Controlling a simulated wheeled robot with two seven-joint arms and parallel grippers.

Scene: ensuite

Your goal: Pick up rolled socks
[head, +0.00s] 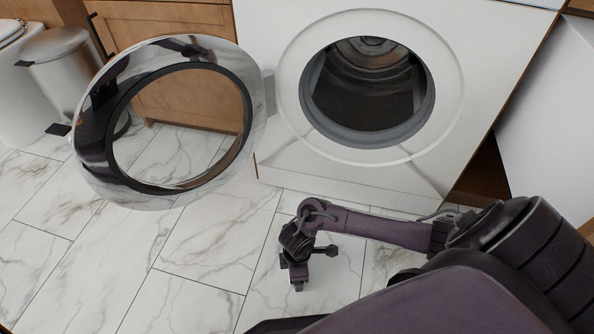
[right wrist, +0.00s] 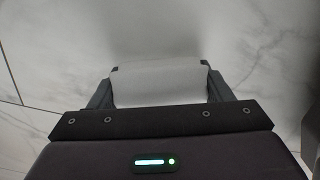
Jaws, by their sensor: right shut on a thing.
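The rolled socks (right wrist: 160,84) show in the right wrist view as a white, rounded bundle between the two fingers. My right gripper (right wrist: 160,92) is shut on them, with a finger against each side. In the head view my right gripper (head: 299,278) points down over the marble floor in front of the washing machine. The white socks cannot be made out there against the pale floor. My left gripper is not in view.
A white washing machine (head: 300,150) stands at the back, its round door (head: 90,150) swung open to the left. The drum opening (head: 365,95) is uncovered and dark inside. A wooden cabinet (head: 165,25) and a pedal bin (head: 65,75) stand at the left. The left floor (head: 110,250) is clear.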

